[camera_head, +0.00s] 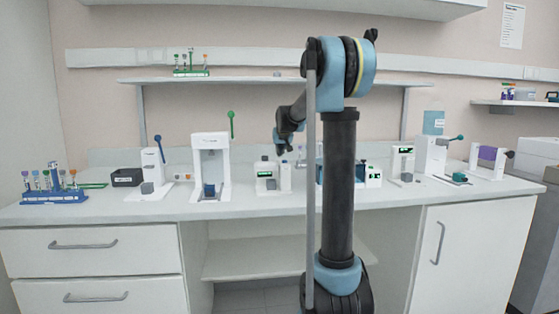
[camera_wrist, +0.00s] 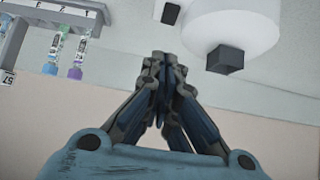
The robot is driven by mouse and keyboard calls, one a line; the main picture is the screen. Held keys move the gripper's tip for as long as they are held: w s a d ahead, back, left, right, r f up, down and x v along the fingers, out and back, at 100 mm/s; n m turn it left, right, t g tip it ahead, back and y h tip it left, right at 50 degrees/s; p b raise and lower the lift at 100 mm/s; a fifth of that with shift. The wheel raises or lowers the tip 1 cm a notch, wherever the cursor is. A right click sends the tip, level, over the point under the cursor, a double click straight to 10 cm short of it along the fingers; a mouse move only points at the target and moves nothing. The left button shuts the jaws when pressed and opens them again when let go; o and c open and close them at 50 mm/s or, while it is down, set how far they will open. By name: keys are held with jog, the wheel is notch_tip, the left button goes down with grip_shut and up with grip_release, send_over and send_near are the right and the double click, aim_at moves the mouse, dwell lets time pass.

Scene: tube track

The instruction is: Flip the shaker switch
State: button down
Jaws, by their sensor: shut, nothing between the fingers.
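My gripper (camera_wrist: 163,60) is shut and empty in the wrist view, its dark fingertips together. A small black piece (camera_wrist: 171,13) shows beyond the fingertips.
A rack (camera_wrist: 15,38) with coloured tubes is at upper left in the wrist view. In the head view, a blue-lever machine (camera_head: 152,168) and a green-lever machine (camera_head: 222,160) stand left. More devices, including a lever machine (camera_head: 431,153), stand right. My arm hides part of the bench.

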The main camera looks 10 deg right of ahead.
jog(key=s+f+v, duration=0.1)
jog(key=v, duration=0.8)
jog(key=shift+s, duration=0.25)
